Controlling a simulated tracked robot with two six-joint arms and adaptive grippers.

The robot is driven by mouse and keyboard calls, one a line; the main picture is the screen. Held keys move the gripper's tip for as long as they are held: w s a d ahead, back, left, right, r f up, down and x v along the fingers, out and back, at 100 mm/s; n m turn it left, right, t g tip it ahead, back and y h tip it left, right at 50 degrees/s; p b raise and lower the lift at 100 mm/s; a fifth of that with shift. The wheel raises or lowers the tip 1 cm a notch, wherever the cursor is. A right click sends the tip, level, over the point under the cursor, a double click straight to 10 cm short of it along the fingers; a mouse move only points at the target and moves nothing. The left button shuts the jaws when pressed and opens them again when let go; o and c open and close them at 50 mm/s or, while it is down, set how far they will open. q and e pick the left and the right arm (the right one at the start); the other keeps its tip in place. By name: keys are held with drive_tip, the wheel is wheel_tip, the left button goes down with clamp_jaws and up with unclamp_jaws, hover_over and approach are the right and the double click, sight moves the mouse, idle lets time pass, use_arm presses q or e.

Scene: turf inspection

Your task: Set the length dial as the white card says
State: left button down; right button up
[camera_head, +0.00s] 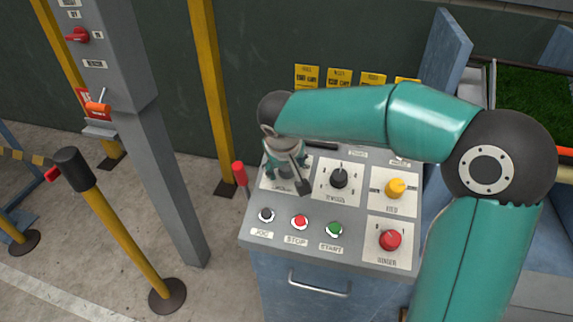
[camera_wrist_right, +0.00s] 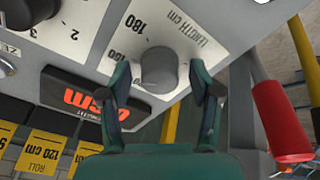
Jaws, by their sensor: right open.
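The length dial is a grey round knob (camera_wrist_right: 160,68) on a white plate (camera_wrist_right: 185,35) marked "LENGTH cm", with 180 and 160 readable, in the right wrist view. My right gripper (camera_wrist_right: 162,80) is open, its two fingers on either side of the knob with gaps visible; whether it touches is unclear. In the head view my right gripper (camera_head: 290,185) is over the upper left of the grey console (camera_head: 270,238) and hides the dial. The knob's pointer is not readable. A black display (camera_wrist_right: 85,92) shows orange characters ending in "cm", partly covered. I cannot make out a white card. My left gripper is not in view.
Other dials sit close by: a black knob (camera_head: 339,179), yellow knob (camera_head: 395,188) and red knob (camera_head: 390,240). Push buttons line the console front. A red handle (camera_wrist_right: 282,120) stands beside the console. Yellow roll cards (camera_head: 307,76) hang behind. A grey post (camera_head: 150,140) stands left.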

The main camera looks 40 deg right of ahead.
drive_tip(key=shift+f, duration=0.15)
drive_tip(key=c, duration=1.1)
drive_tip(key=shift+c, duration=0.2)
